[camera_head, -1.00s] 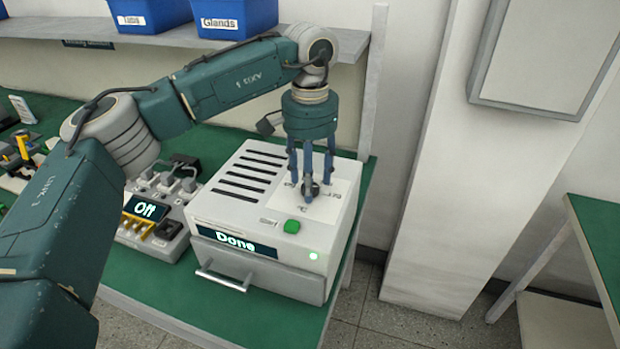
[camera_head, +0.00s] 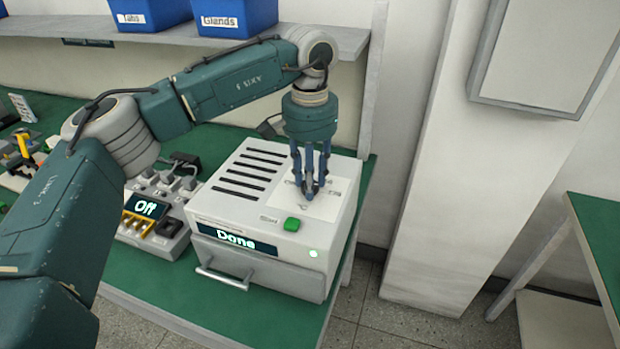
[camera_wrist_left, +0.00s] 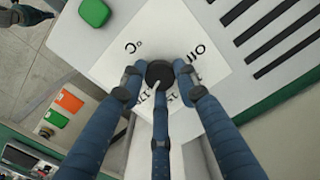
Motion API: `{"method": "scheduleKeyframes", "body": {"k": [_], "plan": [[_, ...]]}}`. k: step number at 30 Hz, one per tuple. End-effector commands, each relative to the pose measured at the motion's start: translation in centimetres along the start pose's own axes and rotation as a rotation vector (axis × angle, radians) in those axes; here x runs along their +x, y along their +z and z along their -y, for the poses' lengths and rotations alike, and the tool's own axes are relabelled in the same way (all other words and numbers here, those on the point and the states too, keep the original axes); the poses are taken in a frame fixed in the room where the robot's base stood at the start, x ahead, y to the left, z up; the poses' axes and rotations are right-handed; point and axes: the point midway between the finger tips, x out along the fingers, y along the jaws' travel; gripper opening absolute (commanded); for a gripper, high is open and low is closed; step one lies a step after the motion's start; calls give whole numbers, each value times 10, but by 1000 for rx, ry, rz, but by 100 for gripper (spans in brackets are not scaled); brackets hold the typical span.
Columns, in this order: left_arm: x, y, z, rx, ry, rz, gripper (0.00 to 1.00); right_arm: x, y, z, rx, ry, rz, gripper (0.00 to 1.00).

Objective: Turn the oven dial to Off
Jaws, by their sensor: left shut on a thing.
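The oven (camera_head: 262,262) is a light grey box on the green bench, with vent slots on top and a front display reading "Done". Its dark round dial (camera_wrist_left: 160,73) sits on a white label panel (camera_head: 326,201) on the top right. My left gripper (camera_head: 311,192) points down from above and is shut on the dial; its fingers surround the dial in the left wrist view (camera_wrist_left: 158,82). A pale pointer mark shows on the dial, but which label it meets is hard to tell, as the fingers cover part of the lettering.
A green button (camera_head: 292,225) sits beside the panel, and a drawer handle (camera_head: 222,279) sticks out in front. A grey device (camera_head: 160,213) with a display reading "Off" stands left of the oven. A shelf (camera_head: 180,36) with blue bins is behind.

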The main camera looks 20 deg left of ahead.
Motion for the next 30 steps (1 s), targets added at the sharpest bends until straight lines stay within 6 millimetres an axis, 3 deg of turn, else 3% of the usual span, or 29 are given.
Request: {"method": "scheduleKeyframes", "body": {"k": [8,30], "plan": [[-1,0,0,-180,-1,-2,4,0,0,0,0,0,0,0],[-2,-1,0,-880,1,-4,4,4,0,0,0,0,0,0]]}}
